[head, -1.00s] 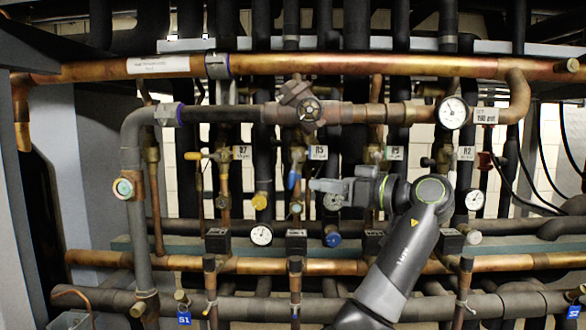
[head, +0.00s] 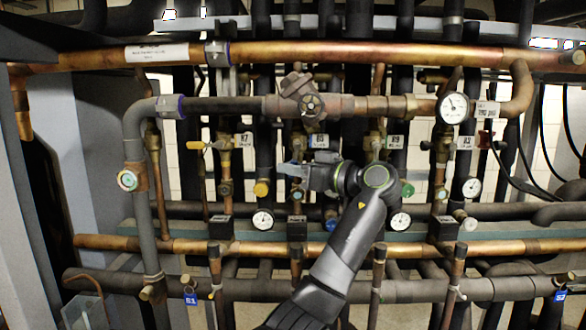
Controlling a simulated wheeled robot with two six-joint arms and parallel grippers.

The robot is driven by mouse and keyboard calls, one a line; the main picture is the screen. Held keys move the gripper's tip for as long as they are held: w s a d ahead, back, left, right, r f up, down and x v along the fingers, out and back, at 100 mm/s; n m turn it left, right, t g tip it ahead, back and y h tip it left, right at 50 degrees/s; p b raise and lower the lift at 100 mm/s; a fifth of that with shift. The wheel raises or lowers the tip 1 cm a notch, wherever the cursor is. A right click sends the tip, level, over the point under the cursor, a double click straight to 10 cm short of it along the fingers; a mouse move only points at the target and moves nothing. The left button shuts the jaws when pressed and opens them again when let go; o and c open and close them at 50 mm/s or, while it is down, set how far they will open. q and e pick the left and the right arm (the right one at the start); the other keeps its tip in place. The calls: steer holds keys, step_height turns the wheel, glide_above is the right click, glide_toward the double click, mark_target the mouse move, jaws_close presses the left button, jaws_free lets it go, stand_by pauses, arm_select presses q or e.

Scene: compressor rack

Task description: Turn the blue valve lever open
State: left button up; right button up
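The brass valve (head: 297,141) with the blue lever is on a vertical pipe near the middle of the head view, below the red-brown handwheel valve. My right gripper is not in view.
A valve with a yellow lever (head: 196,145) is to the left. A large gauge (head: 453,107) is at the upper right. Copper pipes (head: 420,250) run across below. Vertical pipes stand close on both sides.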

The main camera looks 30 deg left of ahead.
arm_select(q)
jaws_close()
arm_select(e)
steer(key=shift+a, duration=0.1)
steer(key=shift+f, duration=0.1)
arm_select(q)
steer(key=shift+f+b, duration=0.1)
steer(key=shift+b, duration=0.3)
steer(key=shift+w+d+n+h+b, duration=0.15)
steer(key=shift+d+n+h+b, duration=0.2)
steer(key=shift+h+b, duration=0.4)
steer(key=shift+w+d+n+h+b, duration=0.1)
steer(key=shift+n+h+b, duration=0.15)
steer(key=shift+b, duration=0.1)
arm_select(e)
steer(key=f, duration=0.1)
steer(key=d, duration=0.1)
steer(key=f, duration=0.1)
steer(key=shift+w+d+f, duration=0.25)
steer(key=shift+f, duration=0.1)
